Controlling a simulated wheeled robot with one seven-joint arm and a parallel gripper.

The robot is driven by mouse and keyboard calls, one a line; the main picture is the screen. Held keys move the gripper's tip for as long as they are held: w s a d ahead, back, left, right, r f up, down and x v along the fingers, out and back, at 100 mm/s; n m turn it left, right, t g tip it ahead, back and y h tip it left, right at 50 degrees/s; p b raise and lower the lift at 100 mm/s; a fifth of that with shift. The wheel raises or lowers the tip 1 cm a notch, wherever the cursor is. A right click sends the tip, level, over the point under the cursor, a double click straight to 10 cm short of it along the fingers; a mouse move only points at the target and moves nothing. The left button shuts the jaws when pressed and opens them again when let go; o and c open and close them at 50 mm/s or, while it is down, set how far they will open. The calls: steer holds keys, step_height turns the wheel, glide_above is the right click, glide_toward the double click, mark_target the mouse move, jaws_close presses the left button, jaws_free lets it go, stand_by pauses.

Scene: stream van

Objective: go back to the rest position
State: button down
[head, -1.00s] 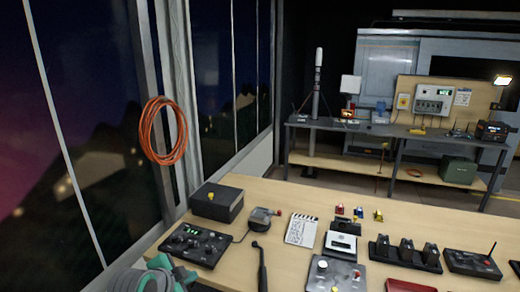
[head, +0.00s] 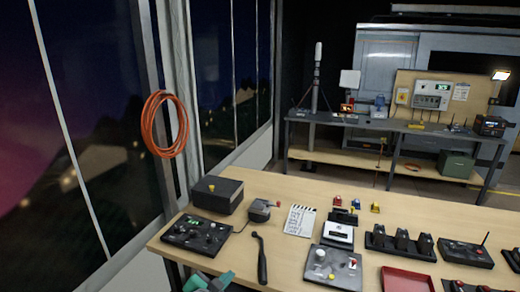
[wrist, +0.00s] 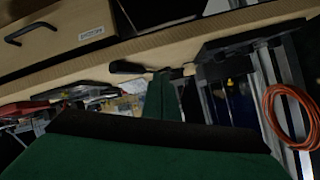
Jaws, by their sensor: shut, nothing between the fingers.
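My gripper shows only in part at the bottom edge of the head view, as a teal and dark shape (head: 208,282) below the front edge of the table (head: 215,262). In the wrist view my gripper (wrist: 163,92) is shut, with nothing between its green fingers. It is clear of the objects on the table.
On the table are a black control box (head: 195,233), a dark box (head: 217,195), a black-handled tool (head: 261,259), a clapperboard (head: 299,220), a red tray (head: 407,280) and several devices. An orange cable coil (head: 164,124) hangs at the left. A second bench stands behind.

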steer(key=s+d+f+n+t, duration=0.2)
steer(key=s+d+f+n, duration=0.3)
steer(key=d+f, duration=0.3)
steer(key=s+d+f+n+y, duration=0.2)
steer(key=s+f, duration=0.1)
steer(key=s, duration=0.4)
steer(key=s+d+f+n+y, duration=0.1)
steer(key=s+d+f+n, duration=0.15)
steer(key=s, duration=0.35)
steer(key=s+a+r, duration=0.1)
steer(key=s+r, duration=0.1)
steer(key=s, duration=1.1)
steer(key=s+a+r+m+t, duration=0.1)
steer(key=s+r, duration=0.1)
steer(key=s, duration=1.2)
steer(key=shift+s+a+r+t+y, duration=0.2)
steer(key=shift+s+a+t+y, duration=0.1)
steer(key=shift+y, duration=0.1)
